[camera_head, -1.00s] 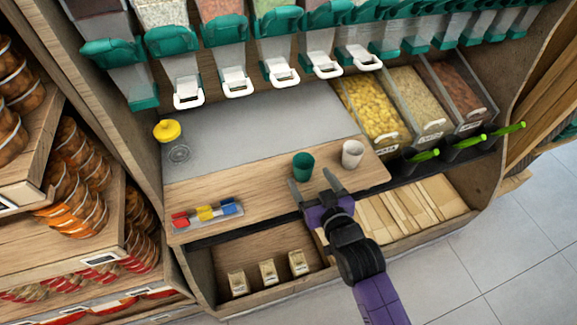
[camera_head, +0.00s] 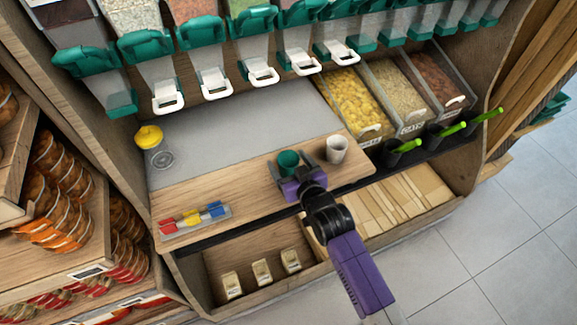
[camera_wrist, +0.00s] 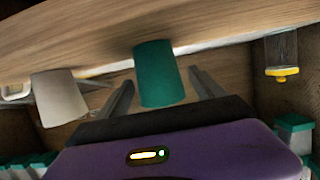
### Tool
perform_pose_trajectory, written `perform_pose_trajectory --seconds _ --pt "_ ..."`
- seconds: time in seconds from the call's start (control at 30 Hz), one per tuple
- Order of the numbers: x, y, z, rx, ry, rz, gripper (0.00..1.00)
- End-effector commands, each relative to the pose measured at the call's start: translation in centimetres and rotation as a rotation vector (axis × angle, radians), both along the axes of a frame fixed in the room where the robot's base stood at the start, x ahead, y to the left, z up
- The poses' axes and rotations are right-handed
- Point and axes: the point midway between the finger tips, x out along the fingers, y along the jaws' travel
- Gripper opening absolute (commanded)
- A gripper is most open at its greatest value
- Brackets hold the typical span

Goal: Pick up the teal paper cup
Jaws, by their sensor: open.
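The teal paper cup (camera_head: 288,161) stands upright on the wooden counter in the head view. In the wrist view the teal cup (camera_wrist: 159,75) appears between my two fingers, in the middle of the picture. My gripper (camera_head: 291,168) is open, with one finger on each side of the cup. The wrist view shows gaps between the cup and both fingers of my gripper (camera_wrist: 160,95). The lower front of the cup is partly hidden by my gripper in the head view.
A white cup (camera_head: 337,149) stands close to the right of my gripper. A rack of coloured clips (camera_head: 194,219) lies at the counter's front left. A yellow-topped item (camera_head: 149,138) stands at the back left. Dispensers with white handles (camera_head: 262,74) hang above. The grey panel (camera_head: 225,135) is mostly clear.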

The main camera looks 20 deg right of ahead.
Motion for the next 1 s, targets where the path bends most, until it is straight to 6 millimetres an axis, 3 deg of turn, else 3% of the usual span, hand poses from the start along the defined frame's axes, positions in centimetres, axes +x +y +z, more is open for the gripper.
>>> perform_pose_trajectory --seconds 0.03,0.3,0.37,0.77,1.0 --pt "0.0 0.0 0.0 0.0 0.0 0.0 0.78" --pt "0.0 0.0 0.0 0.0 0.0 0.0 0.25" --pt "0.0 0.0 0.0 0.0 0.0 0.0 0.15" --pt "0.0 0.0 0.7 0.0 -0.001 0.0 0.15" --pt "0.0 0.0 4.5 0.0 -0.005 0.0 0.15"
